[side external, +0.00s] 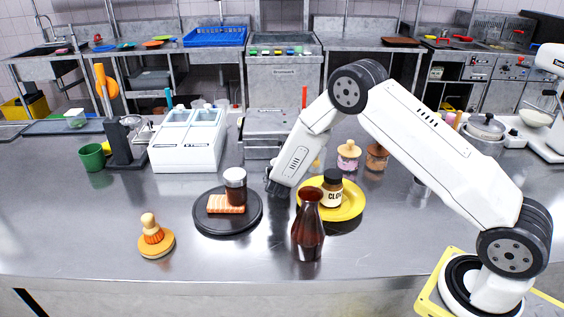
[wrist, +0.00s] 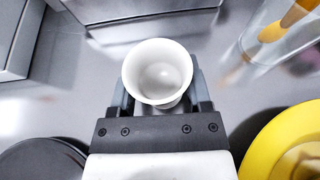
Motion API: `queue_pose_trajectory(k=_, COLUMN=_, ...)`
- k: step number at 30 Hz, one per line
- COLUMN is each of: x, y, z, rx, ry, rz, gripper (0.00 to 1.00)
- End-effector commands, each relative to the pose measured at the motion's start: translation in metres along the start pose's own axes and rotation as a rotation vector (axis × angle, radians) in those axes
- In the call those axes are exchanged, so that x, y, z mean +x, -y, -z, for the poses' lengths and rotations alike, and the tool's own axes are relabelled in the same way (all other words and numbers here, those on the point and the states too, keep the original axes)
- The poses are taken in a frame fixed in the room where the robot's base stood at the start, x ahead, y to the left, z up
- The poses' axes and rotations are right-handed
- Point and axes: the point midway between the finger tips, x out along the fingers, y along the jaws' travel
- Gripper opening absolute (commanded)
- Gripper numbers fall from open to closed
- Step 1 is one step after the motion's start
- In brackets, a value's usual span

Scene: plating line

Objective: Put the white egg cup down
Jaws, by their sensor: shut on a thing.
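The white egg cup (wrist: 158,73) shows in the wrist view as a round white cup seen from above, its hollow facing the camera. My gripper (wrist: 157,100) is shut on it, with one dark finger on each side of the cup. In the side view my gripper (side external: 275,183) is low over the steel counter, between the black plate and the yellow plate. The egg cup is hidden there behind my gripper and wrist. I cannot tell whether the cup touches the counter.
A black plate (side external: 246,226) with a jar and a salmon piece is front left. A yellow plate (side external: 353,202) with a labelled jar is right. A dark red vase (side external: 308,232) stands in front. A white bin (side external: 187,150) and a steel box (side external: 262,132) stand behind.

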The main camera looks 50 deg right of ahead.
Motion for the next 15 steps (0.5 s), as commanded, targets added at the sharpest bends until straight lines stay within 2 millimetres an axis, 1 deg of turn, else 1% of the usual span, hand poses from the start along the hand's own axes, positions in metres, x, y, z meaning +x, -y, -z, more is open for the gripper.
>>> queue_pose_trajectory(k=10, x=0.0011, y=0.0, z=0.0029, rx=0.0, ry=0.0, rz=0.0, gripper=0.04)
queue_pose_trajectory(k=11, x=0.0012, y=0.0, z=0.0033, rx=0.0, ry=-0.001, rz=0.0, gripper=0.66)
queue_pose_trajectory(k=12, x=0.0011, y=0.0, z=0.003, rx=0.0, ry=-0.001, rz=0.0, gripper=0.79)
queue_pose_trajectory(k=14, x=0.001, y=0.0, z=0.0029, rx=0.0, ry=-0.001, rz=0.0, gripper=0.98)
queue_pose_trajectory(k=15, x=0.001, y=0.0, z=0.0029, rx=0.0, ry=-0.001, rz=0.0, gripper=0.98)
